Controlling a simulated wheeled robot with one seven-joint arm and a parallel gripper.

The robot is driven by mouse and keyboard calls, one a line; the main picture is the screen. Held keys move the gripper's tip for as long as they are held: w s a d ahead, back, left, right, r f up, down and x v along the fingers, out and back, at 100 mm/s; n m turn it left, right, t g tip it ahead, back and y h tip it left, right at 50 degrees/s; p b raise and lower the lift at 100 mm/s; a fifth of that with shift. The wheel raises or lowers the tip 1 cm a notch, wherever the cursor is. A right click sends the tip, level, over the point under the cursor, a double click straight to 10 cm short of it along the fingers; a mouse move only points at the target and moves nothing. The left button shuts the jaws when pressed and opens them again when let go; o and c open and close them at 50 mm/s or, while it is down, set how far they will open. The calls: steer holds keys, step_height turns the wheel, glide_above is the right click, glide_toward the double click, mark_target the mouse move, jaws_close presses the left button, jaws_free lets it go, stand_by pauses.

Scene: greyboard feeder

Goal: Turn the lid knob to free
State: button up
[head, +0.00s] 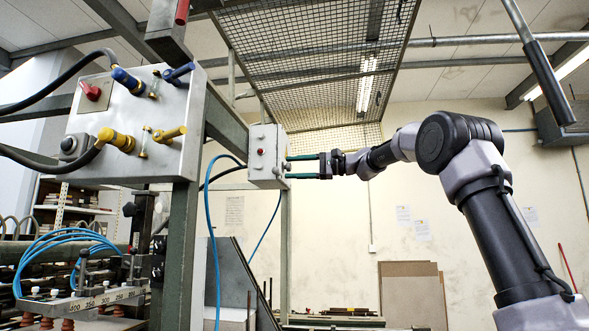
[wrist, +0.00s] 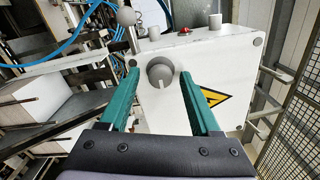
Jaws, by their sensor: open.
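A round grey knob (wrist: 160,73) with a white pointer line sits on the pale lid (wrist: 160,112) of a small box in the wrist view. The pointer line runs downward, towards my gripper. My gripper (wrist: 158,80) is open, with one green finger on each side of the knob. The knob cannot be made out clearly there.
The lid bears a yellow warning triangle (wrist: 214,97). A red button (wrist: 183,31) and grey fittings stand on the box's adjoining face. A larger control panel (head: 140,120) with hoses is at left. Wire mesh (wrist: 300,105) stands right of the box. Blue hoses (head: 215,220) hang below it.

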steer(key=s+d, duration=0.2)
steer(key=d, duration=0.8)
steer(key=shift+d, duration=0.3)
steer(key=shift+s, duration=0.1)
steer(key=s+a+f+t+h, duration=0.1)
steer(key=s+f+t+h, duration=0.1)
steer(key=s+f+h, duration=0.75)
steer(key=s+d+f+h, duration=0.2)
steer(key=s+d+f, duration=0.2)
steer(key=s+f, duration=0.3)
steer(key=s+d+f+t+h, duration=0.1)
steer(key=s+d+f, duration=0.3)
steer(key=s+f, duration=0.4)
steer(key=s+d+f+n+h, duration=0.1)
steer(key=s+d+f+h, duration=0.2)
steer(key=s+f, duration=0.4)
steer(key=shift+s+d+f+t, duration=0.4)
steer(key=shift+d+f, duration=0.35)
steer(key=shift+f, duration=0.1)
